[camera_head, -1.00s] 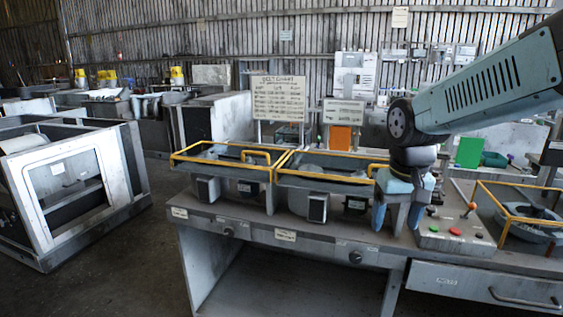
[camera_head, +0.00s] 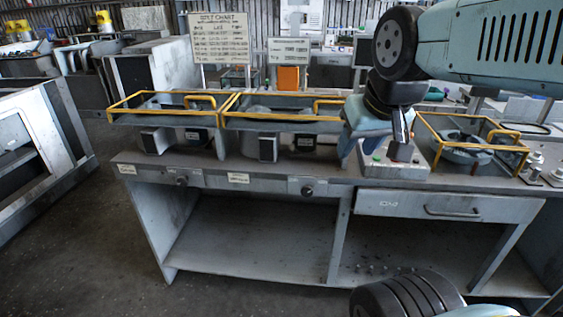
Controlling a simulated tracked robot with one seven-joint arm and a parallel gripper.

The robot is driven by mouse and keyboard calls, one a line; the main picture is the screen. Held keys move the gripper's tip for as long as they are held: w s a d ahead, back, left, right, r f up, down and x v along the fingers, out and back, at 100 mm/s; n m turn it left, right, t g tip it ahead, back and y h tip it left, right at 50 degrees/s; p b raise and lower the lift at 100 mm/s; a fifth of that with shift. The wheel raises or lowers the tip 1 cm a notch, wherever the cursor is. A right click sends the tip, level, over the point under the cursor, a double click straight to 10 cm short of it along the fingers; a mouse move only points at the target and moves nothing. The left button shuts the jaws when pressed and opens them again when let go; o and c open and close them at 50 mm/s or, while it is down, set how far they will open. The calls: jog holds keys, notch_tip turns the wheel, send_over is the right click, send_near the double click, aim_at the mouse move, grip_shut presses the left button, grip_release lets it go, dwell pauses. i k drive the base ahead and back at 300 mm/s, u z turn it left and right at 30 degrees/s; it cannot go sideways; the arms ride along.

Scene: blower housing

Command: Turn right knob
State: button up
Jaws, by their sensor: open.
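Two dark round knobs sit on the front edge panel of the grey workbench (camera_head: 225,170). The right knob (camera_head: 307,190) is below the second yellow-railed tray, and the left knob (camera_head: 181,181) is below the first. Both are clear of anything in front. My gripper (camera_head: 374,154) is open, fingers pointing down, above the bench top to the right of and higher than the right knob. It is apart from the knob and partly covers the button box (camera_head: 390,170). I see nothing between the fingers.
Yellow-railed trays (camera_head: 165,104) (camera_head: 280,116) stand on the bench, with another (camera_head: 470,135) to the right of my gripper. A drawer with a handle (camera_head: 455,212) is at the right front. A grey frame (camera_head: 35,150) stands at left. The floor (camera_head: 110,240) before the bench is open.

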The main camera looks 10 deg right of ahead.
aim_at(307, 191)
jog(key=u, duration=1.3)
jog(key=k, duration=1.15)
jog(key=z, duration=1.25)
jog(key=i, duration=1)
